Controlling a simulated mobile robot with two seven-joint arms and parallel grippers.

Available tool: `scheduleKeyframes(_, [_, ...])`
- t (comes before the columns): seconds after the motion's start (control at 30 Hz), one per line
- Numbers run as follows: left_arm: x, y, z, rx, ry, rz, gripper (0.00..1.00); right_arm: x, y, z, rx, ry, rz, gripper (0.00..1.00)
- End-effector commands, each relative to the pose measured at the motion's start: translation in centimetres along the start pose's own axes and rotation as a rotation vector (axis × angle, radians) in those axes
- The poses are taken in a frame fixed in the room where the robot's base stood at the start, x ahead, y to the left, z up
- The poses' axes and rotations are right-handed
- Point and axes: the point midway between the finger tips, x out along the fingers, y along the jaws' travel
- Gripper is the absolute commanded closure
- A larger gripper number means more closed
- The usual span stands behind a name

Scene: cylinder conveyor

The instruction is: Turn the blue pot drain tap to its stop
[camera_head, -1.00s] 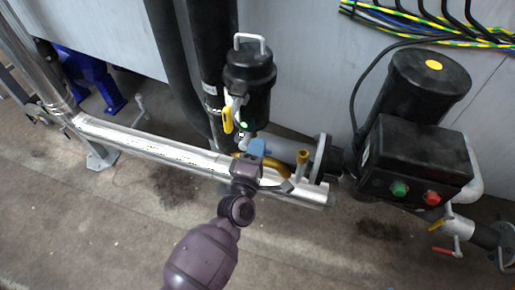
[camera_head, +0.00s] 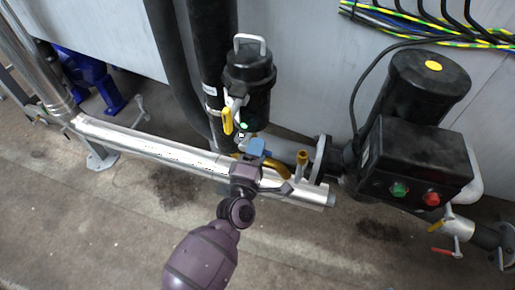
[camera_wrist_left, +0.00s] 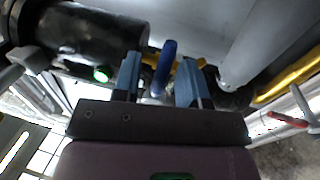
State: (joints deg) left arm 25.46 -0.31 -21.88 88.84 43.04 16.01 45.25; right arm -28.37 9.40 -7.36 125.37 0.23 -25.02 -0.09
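The blue tap handle (camera_wrist_left: 164,68) stands between the two blue-grey fingers of my left gripper (camera_wrist_left: 158,80) in the left wrist view. A gap shows on each side of it, so the gripper is open around the handle and not clamped on it. In the head view my left gripper (camera_head: 256,148) is just below the black pot (camera_head: 248,85), over the silver pipe. There its fingers and the handle blend together, and the tap body is mostly hidden. My right gripper is not in view.
A yellow lever (camera_head: 227,120) hangs at the pot's left side. A silver pipe (camera_head: 150,143) runs behind my left wrist. A brass-coloured fitting (camera_head: 302,158) and a flange (camera_head: 320,158) are to the right. A black motor box (camera_head: 418,160) stands farther right.

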Motion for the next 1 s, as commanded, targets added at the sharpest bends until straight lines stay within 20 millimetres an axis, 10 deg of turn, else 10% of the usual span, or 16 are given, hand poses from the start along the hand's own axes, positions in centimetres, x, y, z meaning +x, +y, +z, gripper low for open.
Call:
scheduleKeyframes(0.6, [-9.4,0.0,0.0,-0.001,0.0,-0.001,0.61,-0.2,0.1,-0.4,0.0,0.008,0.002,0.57])
scheduleKeyframes(1.0, [-10.5,0.0,0.0,-0.002,0.001,0.0,0.61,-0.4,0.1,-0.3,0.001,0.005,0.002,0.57])
